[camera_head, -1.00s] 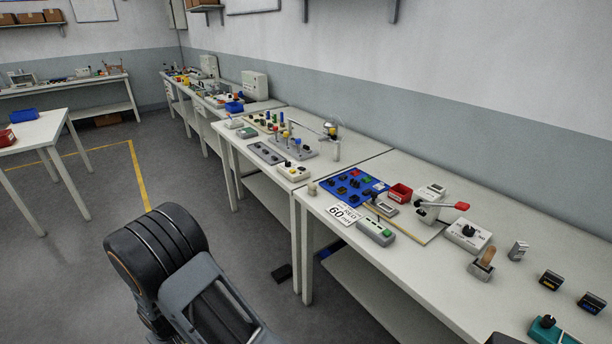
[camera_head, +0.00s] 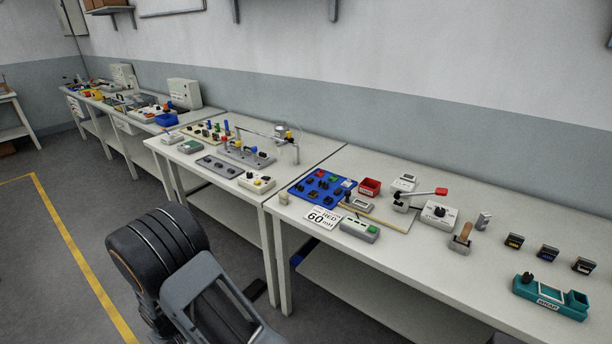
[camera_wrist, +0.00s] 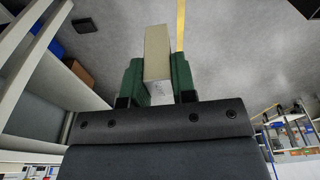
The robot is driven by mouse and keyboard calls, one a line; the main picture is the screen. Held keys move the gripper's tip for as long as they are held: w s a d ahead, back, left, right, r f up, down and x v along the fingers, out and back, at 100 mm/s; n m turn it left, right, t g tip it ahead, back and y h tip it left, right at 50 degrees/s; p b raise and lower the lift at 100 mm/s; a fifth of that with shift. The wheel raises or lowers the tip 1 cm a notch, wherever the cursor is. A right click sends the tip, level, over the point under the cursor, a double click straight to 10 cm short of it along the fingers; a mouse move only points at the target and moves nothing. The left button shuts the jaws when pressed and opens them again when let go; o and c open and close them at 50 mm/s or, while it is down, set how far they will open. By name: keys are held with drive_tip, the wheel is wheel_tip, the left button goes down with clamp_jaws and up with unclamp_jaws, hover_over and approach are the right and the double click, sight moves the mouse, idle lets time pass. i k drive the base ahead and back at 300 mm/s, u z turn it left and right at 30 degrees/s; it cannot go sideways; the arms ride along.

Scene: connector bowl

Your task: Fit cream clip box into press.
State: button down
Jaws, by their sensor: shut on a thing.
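In the wrist view my gripper (camera_wrist: 158,75) has its green fingers shut on a cream box (camera_wrist: 157,45), which sticks out beyond the fingertips over the grey floor. The gripper and the box do not show in the head view. A small lever press with a red-tipped handle (camera_head: 404,199) stands on the near workbench (camera_head: 440,270) in the head view, well away from my arm. Its seat is too small to make out.
A blue board with several parts (camera_head: 323,188), a red bin (camera_head: 369,187), a grey-green box (camera_head: 360,230), a white knob box (camera_head: 439,214) and a teal device (camera_head: 550,297) sit on the near bench. Other cluttered benches continue left. The floor left of the benches is open.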

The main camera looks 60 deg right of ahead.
sight(384, 212)
drive_tip(key=z, duration=1.95)
